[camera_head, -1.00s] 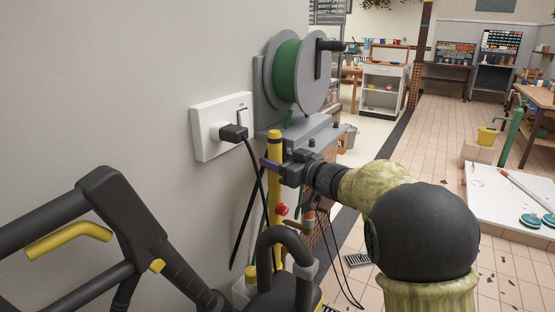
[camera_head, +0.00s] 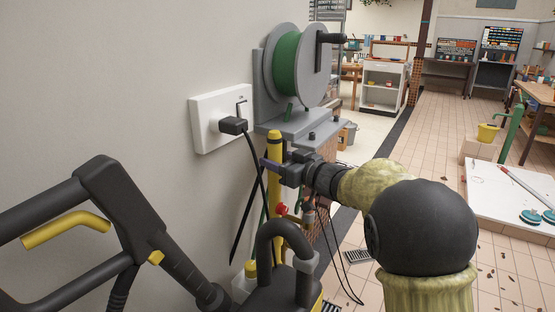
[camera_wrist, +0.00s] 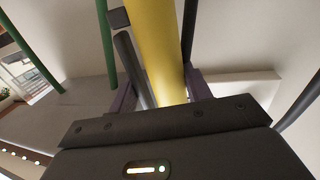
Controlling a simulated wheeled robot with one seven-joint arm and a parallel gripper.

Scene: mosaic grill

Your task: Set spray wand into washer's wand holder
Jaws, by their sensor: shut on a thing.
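In the wrist view the yellow wand (camera_wrist: 153,45) stands between the purple fingers (camera_wrist: 196,85). In the head view its lower part runs down behind a black hooked handle. That handle belongs to a black and yellow machine, apparently the washer (camera_head: 272,290), at the bottom edge. A black trigger handle with a yellow lever (camera_head: 65,222) fills the lower left. I cannot make out the wand holder or the wand's lower end.
A hose reel (camera_head: 290,68) with green hose is mounted on the wall. A white outlet (camera_head: 207,122) with a black plug and hanging cord is beside it. A red tap knob (camera_head: 282,209) is close to the wand. Open tiled floor lies to the right.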

